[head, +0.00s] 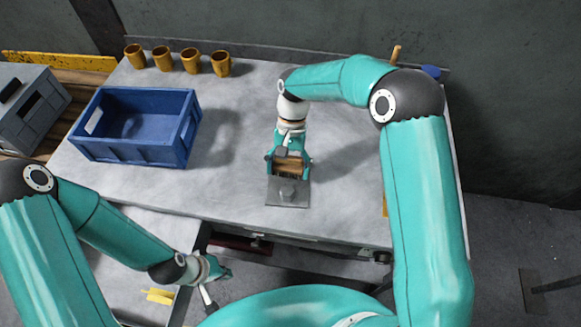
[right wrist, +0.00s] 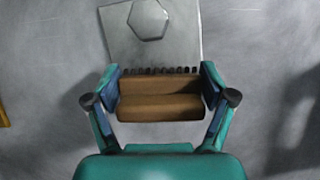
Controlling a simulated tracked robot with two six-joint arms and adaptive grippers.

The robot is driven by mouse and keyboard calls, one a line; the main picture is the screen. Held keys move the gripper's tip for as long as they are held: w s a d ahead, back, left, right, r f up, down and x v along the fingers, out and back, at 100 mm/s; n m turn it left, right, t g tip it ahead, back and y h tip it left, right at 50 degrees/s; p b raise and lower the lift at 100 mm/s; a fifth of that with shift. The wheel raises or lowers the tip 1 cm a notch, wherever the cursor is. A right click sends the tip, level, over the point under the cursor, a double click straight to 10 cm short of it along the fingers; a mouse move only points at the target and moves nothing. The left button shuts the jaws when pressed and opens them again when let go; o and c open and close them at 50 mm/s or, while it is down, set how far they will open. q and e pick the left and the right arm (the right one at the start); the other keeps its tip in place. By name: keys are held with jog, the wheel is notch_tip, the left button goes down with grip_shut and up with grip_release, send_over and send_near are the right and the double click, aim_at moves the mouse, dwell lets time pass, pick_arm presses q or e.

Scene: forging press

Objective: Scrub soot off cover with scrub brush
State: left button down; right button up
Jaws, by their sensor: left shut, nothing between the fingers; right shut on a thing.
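The scrub brush (head: 288,165) has a brown wooden body and is held in my right gripper (head: 289,165). In the right wrist view the brush (right wrist: 160,98) sits between the two fingers, with dark bristles along its far edge. The cover (head: 289,194) is a flat grey plate with a raised hexagon in its middle, lying on the table. In the right wrist view the cover (right wrist: 180,42) extends out beyond the bristles; the brush hides its near part. I cannot tell whether the bristles touch it. My left gripper (head: 222,270) is shut and empty, low beyond the table's front edge.
A blue crate (head: 127,151) stands on the left of the grey table (head: 240,195). Several yellow cups (head: 190,60) line the back left edge. A grey box (head: 22,110) is at the far left. The table around the cover is clear.

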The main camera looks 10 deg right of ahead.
aim_at(287, 185)
jog(key=shift+f, duration=0.45)
jog(key=shift+s, duration=0.15)
jog(key=shift+s+a+r+b, duration=0.1)
jog(key=shift+s+a+b, duration=0.15)
jog(key=shift+s, duration=0.35)
jog(key=shift+s+a+f+b, duration=0.1)
jog(key=shift+s+a+b, duration=0.1)
jog(key=shift+s, duration=0.35)
jog(key=shift+s+a+r+b, duration=0.15)
jog(key=shift+s+b, duration=0.1)
jog(key=shift+s, duration=0.35)
jog(key=shift+w+d+f+p, duration=0.15)
jog(key=shift+w+d+p, duration=0.1)
jog(key=shift+w, duration=0.55)
jog(key=shift+w+d+f+p, duration=0.15)
jog(key=shift+w+d, duration=0.1)
jog(key=shift+w, duration=0.55)
jog(key=shift+w+d, duration=0.15)
jog(key=shift+w, duration=0.05)
jog(key=shift+r, duration=0.1)
